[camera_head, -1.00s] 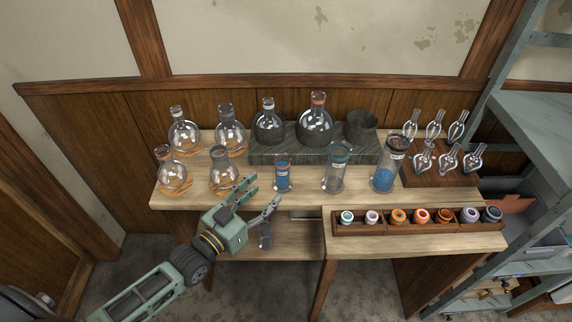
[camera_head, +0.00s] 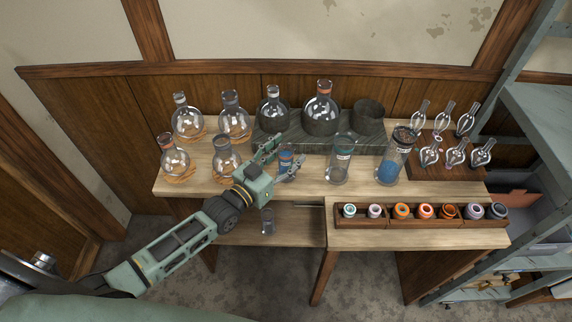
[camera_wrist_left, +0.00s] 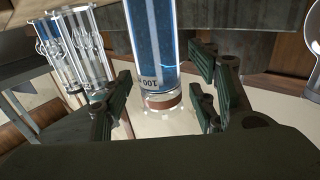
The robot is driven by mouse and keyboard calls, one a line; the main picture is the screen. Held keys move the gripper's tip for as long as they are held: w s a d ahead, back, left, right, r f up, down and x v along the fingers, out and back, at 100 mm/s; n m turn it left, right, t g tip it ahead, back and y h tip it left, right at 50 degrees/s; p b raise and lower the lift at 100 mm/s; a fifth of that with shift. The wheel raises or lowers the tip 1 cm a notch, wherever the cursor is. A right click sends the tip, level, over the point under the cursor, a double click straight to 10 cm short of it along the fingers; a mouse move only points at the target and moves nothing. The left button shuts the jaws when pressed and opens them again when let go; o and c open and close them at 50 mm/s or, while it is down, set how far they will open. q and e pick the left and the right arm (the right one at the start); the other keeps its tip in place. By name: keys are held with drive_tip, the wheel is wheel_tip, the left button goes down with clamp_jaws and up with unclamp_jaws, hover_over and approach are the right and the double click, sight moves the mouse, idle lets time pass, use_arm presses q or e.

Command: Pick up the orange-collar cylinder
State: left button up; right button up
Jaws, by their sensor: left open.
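The orange-collar cylinder (camera_head: 287,159) stands upright on the table, holds blue liquid and is partly hidden by my left gripper. My left gripper (camera_head: 290,151) is open, with one finger on each side of this cylinder. In the left wrist view the cylinder (camera_wrist_left: 155,45) shows blue, with a "100" mark and an orange-brown collar, between the open fingers of the gripper (camera_wrist_left: 165,85). I see a gap on both sides and cannot tell any contact. My right gripper is not in view.
A clear cylinder (camera_head: 339,165) and a larger blue-filled cylinder (camera_head: 391,165) stand to the right. Round flasks (camera_head: 226,165) stand left and behind on the wooden table (camera_head: 315,188). A rack of coloured rings (camera_head: 412,220) sits front right. A small glass (camera_head: 267,222) stands on the lower shelf.

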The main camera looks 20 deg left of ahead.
use_arm(q)
drive_tip(key=shift+c, duration=1.4)
clamp_jaws()
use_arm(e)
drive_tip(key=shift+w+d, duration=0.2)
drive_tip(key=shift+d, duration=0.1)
use_arm(q)
drive_tip(key=shift+r, duration=0.2)
wheel_tip(320, 180, up, 15)
drive_tip(key=p, duration=0.5)
drive_tip(key=shift+f, duration=0.15)
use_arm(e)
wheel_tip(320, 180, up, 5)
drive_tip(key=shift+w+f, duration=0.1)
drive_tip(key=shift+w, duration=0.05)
